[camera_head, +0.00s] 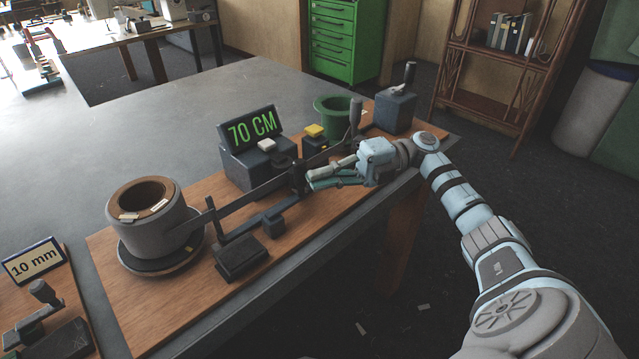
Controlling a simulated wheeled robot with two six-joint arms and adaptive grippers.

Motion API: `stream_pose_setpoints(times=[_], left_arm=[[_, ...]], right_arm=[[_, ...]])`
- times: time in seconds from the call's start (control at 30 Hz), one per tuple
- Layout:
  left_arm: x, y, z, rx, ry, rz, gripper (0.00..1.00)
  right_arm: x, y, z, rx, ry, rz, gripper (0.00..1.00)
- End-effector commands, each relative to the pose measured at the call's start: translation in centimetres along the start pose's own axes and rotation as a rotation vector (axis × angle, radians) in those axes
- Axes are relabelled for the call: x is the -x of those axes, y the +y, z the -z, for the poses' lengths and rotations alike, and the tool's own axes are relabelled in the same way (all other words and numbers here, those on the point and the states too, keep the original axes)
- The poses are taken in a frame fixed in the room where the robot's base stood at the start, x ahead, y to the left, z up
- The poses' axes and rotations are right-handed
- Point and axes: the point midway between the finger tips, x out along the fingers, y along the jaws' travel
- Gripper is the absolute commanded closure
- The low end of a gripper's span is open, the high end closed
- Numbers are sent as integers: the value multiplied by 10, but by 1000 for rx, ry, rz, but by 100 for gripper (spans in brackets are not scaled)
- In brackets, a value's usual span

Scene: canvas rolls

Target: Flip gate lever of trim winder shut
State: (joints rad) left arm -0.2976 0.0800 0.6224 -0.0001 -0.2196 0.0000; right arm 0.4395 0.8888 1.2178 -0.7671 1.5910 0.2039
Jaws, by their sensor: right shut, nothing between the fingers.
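The trim winder sits on a wooden board (180,300) at the table's front edge. It has a grey drum (148,228) at left, a long dark arm (245,200) running right from it, and a display reading "70 CM" (252,128). An upright grey-handled lever (355,116) stands behind my right gripper. I cannot tell for certain which part is the gate lever. My right gripper (312,181) is shut and empty, pointing left, close to a dark upright post (298,179) on the arm. I cannot tell whether they touch. My left gripper is out of view.
A green pot (336,112), a yellow button (314,131) and a grey block with a handle (396,110) stand at the board's back right. A "10 mm" sign (32,261) and another small device stand at lower left. The grey tabletop (150,130) behind is clear.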

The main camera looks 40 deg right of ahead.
Motion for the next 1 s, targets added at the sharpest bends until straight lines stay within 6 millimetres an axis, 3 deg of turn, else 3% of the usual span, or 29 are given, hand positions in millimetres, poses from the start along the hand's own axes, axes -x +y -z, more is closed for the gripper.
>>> stream_pose_setpoints(times=[0.77,1.0], left_arm=[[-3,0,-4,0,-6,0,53],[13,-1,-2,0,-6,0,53]], right_arm=[[4,2,-2,2,-19,-2,100],[-4,6,17,4,10,-1,100]])
